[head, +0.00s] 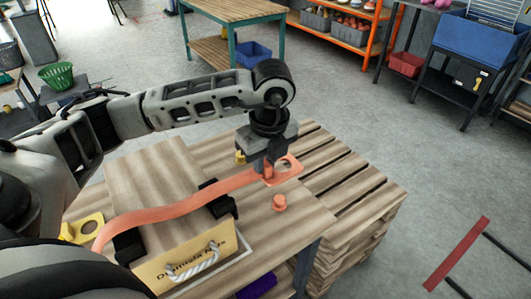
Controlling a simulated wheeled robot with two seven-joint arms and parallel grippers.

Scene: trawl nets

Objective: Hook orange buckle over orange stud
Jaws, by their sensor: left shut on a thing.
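An orange strap (170,208) runs over a wooden box (165,165) and ends in a flat orange buckle (289,166) with a hole. My left gripper (268,172) points down and is shut on the buckle end, holding it above the wooden top. The orange stud (280,203) stands upright on the wooden top, below and slightly right of the gripper in the picture. The buckle is apart from the stud. The gripper hides part of the buckle. My right gripper is not in view.
A yellow buckle (88,228) lies at the box's left side, and a yellow stud (240,157) shows behind the strap. Black brackets (218,198) sit by the box, whose front has a rope handle (195,264). Slatted pallets (345,190) on the right are clear.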

